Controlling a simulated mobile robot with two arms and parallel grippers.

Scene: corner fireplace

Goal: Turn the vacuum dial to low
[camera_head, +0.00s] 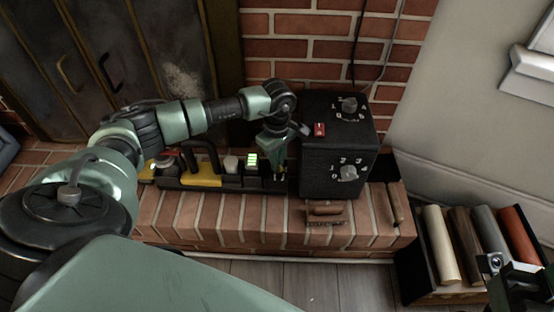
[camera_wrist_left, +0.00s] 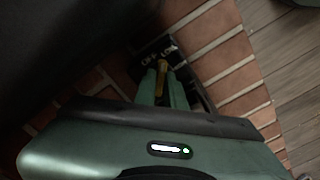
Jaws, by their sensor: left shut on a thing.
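The black and yellow vacuum (camera_head: 205,181) lies along the brick hearth in the head view. Its right end, with the dial, is largely behind my left gripper (camera_head: 277,172). In the left wrist view the dial (camera_wrist_left: 162,65) is a small yellow piece on a black face with white lettering that reads OFF and LOW. My left gripper (camera_wrist_left: 162,82) points down at that face, with its two green fingers shut on the dial. Which label the dial points at is hard to tell. A dark part of my right arm shows at the lower right edge of the head view; its fingers cannot be made out.
A black box (camera_head: 318,165) with grey knobs and a red switch (camera_head: 319,129) stands close to the right of my left gripper. A brush (camera_head: 326,213) lies in front of it. A rack of rolls (camera_head: 441,243) stands at the right. Brick wall is behind.

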